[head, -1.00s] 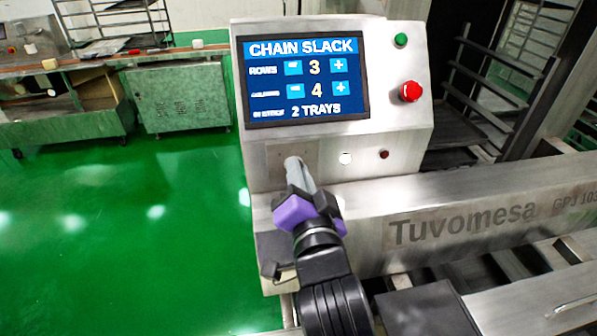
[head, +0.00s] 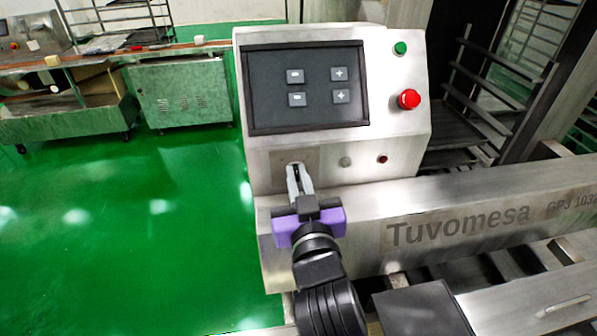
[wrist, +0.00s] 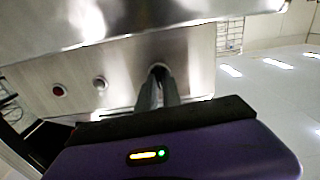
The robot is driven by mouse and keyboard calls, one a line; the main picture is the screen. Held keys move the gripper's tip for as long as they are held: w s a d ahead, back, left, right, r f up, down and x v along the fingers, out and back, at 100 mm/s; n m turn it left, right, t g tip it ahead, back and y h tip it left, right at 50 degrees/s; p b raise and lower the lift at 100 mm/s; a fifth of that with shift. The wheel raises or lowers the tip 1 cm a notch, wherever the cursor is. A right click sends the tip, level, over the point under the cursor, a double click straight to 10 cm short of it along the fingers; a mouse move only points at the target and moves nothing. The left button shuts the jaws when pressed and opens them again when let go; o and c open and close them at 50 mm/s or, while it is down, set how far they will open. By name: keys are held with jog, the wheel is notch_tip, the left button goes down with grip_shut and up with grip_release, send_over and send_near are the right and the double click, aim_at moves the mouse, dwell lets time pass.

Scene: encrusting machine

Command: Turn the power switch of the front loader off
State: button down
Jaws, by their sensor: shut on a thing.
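The front loader (head: 222,175) is a metal machine with a sloped control panel. The power switch (wrist: 158,69) is a small dark knob on the lower panel face, mostly hidden between my fingertips. In the head view only its top shows (head: 294,163). My gripper (head: 298,177) is shut on the switch, with its fingers pointing at the panel. The wrist view shows both fingers (wrist: 157,86) reaching up to the knob, one on each side.
A round indicator (head: 345,161) beside the switch is grey and unlit. A small red button (head: 382,159), a green button (head: 400,48) and a red stop button (head: 409,98) sit further right. A rail marked Tuvomesa (head: 458,228) runs right of my arm. Green floor (head: 120,230) is clear at left.

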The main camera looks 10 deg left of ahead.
jog(key=n+p, duration=0.2)
jog(key=n, duration=0.3)
jog(key=shift+a, duration=0.1)
jog(key=shift+a+n+p, duration=0.1)
jog(key=shift+n+p, duration=0.75)
jog(key=shift+n, duration=0.85)
jog(key=shift+f, duration=0.1)
jog(key=c, duration=1.5)
grip_release()
jog(key=shift+s, duration=0.1)
